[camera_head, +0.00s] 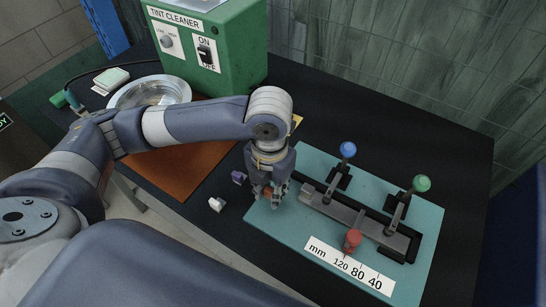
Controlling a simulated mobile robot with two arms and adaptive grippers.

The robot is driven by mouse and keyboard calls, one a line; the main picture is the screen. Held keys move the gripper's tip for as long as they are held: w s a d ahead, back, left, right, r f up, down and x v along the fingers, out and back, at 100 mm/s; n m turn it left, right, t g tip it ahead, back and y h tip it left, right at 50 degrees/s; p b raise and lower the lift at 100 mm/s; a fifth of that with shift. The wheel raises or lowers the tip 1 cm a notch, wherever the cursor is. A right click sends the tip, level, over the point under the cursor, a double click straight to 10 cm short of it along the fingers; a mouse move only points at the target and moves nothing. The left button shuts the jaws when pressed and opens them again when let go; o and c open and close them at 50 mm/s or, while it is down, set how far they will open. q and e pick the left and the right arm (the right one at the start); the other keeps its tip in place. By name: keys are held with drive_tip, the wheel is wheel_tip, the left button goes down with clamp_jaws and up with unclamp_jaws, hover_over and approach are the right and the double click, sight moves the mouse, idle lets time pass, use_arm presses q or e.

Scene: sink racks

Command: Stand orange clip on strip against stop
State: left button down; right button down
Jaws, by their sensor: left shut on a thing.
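My left gripper (267,197) points down over the left edge of the teal board (290,231). It is shut on the orange clip (266,191), of which only a small orange patch shows between the fingers. A long grey metal strip (345,213) lies on the board to the right of the gripper, apart from it. A red block (352,238) sits at the strip's front edge, above the scale; I cannot tell whether it is the stop. My right gripper is not in view.
Levers with a blue knob (348,149) and a green knob (421,183) rise behind the strip. A white millimetre scale (349,266) lies in front. A white clip (217,204) and a purple clip (238,177) lie left of the board. A green cleaner box (212,45) stands behind.

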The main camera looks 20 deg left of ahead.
use_arm(q)
drive_tip(key=shift+s+d, duration=0.2)
drive_tip(key=shift+s, duration=0.1)
